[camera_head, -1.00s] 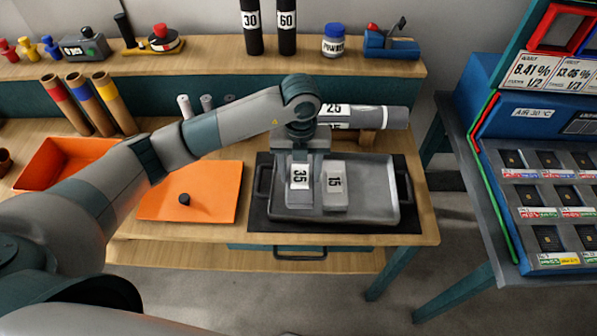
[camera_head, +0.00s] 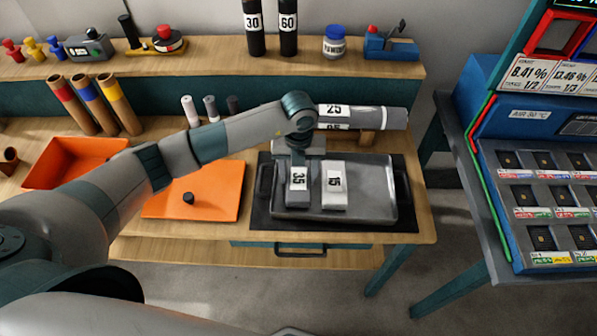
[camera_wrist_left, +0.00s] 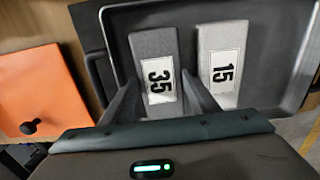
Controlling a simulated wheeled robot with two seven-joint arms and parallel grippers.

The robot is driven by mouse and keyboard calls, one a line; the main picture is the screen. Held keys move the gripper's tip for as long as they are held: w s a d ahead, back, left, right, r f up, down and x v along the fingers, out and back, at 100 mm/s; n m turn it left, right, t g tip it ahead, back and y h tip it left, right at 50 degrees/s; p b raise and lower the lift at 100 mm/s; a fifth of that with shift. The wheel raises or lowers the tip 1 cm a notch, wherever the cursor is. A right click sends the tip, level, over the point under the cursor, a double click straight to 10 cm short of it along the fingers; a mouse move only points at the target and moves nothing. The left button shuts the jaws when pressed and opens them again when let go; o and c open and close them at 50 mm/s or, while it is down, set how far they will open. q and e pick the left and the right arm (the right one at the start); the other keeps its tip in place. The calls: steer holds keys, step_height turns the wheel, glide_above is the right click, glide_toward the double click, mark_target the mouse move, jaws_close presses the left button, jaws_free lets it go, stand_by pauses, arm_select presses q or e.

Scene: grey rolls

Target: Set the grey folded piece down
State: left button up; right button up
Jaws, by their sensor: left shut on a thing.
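The darker grey folded piece labelled 35 (camera_head: 299,198) is between the fingers of my left gripper (camera_head: 299,162), which is shut on it. In the left wrist view the piece (camera_wrist_left: 153,45) lies between the two fingers. It is low over the left part of the grey metal tray (camera_head: 375,172). I cannot tell whether its underside touches the tray floor. A lighter grey folded piece labelled 15 (camera_head: 335,200) lies in the tray just right of it, with a narrow gap between them. My right gripper is not in view.
The tray sits on a black mat (camera_head: 412,215). The tray's right part is clear. An orange board with a black knob (camera_head: 220,192) lies to the left. Rolls labelled 25 (camera_head: 375,118) lie behind the tray.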

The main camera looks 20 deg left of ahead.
arm_select(q)
steer(key=shift+f, duration=0.25)
steer(key=shift+f, duration=0.1)
steer(key=o, duration=1.1)
steer(key=shift+o, duration=0.2)
